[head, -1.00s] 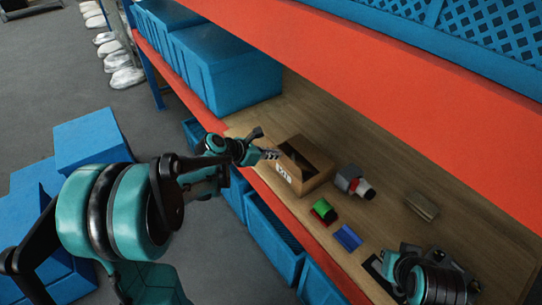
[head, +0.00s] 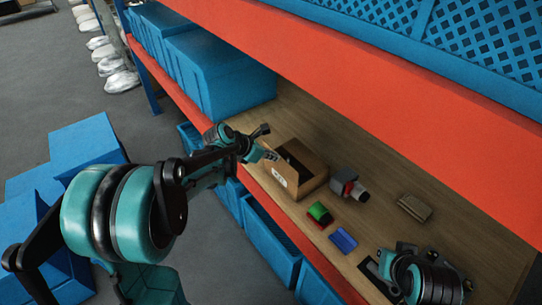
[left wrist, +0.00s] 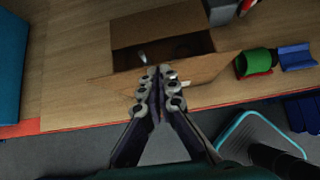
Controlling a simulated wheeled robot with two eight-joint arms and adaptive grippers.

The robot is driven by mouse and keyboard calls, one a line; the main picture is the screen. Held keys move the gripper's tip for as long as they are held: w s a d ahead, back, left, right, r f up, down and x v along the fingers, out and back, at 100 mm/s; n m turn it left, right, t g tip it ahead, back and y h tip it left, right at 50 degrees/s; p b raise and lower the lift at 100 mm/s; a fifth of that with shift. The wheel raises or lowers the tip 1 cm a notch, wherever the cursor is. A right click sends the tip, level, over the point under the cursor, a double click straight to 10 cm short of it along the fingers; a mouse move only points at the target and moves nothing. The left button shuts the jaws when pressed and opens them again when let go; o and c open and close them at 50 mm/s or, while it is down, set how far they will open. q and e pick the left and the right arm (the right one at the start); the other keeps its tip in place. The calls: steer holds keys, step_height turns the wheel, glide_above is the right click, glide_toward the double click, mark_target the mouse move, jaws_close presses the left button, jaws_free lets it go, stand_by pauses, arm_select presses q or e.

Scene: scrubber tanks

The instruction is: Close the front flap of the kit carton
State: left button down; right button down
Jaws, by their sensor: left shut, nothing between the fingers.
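The brown kit carton (head: 312,180) stands on the wooden shelf with its dark top opening showing; a white label marks its front face. In the left wrist view the carton (left wrist: 150,27) has a tan front flap (left wrist: 212,68) along its near side, slanting and not over the opening. My left gripper (head: 268,153) is at the carton's front left top edge, shut and empty. In the left wrist view its fingertips (left wrist: 156,72) overlap the flap and the opening's near edge; I cannot tell whether they touch. My right gripper (head: 382,268) is low at the right, its fingers unclear.
A grey and red part (head: 348,184), a green and red part (head: 319,214), a blue block (head: 343,240) and a tan block (head: 414,207) lie right of the carton. The orange upper shelf beam (head: 400,85) hangs above.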

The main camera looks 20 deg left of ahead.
arm_select(q)
steer(key=w+d+f+g+y, duration=0.1)
steer(key=w+d, duration=0.1)
steer(key=w+d+f+g+y, duration=0.1)
steer(key=w+d+g, duration=0.1)
steer(key=w, duration=0.1)
steer(key=w+d+f+g+y, duration=0.1)
steer(key=w+d, duration=0.1)
steer(key=w, duration=0.1)
steer(key=shift+w+d+y+p, duration=0.15)
steer(key=shift+d+y+p, duration=0.05)
steer(key=shift+y+p, duration=0.1)
steer(key=shift+w+d+f+b, duration=0.2)
steer(key=shift+w+f+b, duration=0.05)
steer(key=shift+f, duration=0.2)
steer(key=shift+w+d+f+b, duration=0.15)
steer(key=shift+w+f+b, duration=0.1)
steer(key=shift+f, duration=0.15)
stand_by(1.5)
